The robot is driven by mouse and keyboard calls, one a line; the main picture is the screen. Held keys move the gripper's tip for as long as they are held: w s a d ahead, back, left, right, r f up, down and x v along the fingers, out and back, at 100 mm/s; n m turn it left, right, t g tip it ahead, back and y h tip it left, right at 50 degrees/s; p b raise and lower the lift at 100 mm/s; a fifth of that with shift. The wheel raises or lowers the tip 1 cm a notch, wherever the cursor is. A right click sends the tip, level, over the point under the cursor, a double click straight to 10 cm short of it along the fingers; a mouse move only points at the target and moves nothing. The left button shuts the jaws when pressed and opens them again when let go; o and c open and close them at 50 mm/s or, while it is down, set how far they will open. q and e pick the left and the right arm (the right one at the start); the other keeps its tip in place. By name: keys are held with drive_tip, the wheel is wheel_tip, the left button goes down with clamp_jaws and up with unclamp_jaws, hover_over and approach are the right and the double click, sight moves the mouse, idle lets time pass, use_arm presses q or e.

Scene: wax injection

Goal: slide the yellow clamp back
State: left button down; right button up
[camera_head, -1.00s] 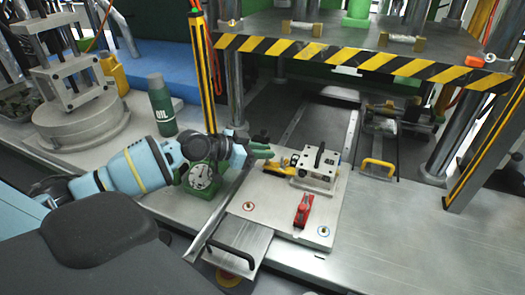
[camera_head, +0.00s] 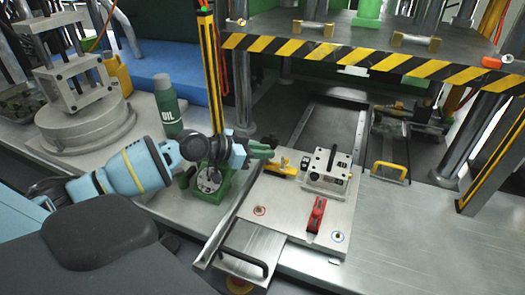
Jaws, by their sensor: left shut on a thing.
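The yellow clamp (camera_head: 283,168) lies at the far left part of the metal plate (camera_head: 285,222), left of the metal block with a black handle (camera_head: 328,172). A red clamp (camera_head: 316,214) sits on the plate nearer the front. My right gripper is not in view.
A green oil bottle (camera_head: 167,105) and a green dial device (camera_head: 209,182) stand close to my left arm. A black-and-yellow striped press beam (camera_head: 370,59) hangs behind the plate. A yellow handle (camera_head: 390,170) is at right. The bench at front right is clear.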

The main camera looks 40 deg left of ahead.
use_arm(q)
drive_tip(key=shift+a, duration=0.2)
drive_tip(key=c, duration=1.3)
unclamp_jaws()
drive_tip(key=shift+s+a, duration=0.1)
drive_tip(key=shift+a, duration=0.05)
drive_tip(key=shift+c, duration=0.2)
drive_tip(key=shift+s+a+r, duration=0.1)
drive_tip(key=shift+s+a, duration=0.15)
drive_tip(key=shift+s, duration=0.2)
drive_tip(key=v, duration=0.6)
drive_tip(key=shift+s+r, duration=0.25)
drive_tip(key=shift+r, duration=0.05)
drive_tip(key=shift+a, duration=0.1)
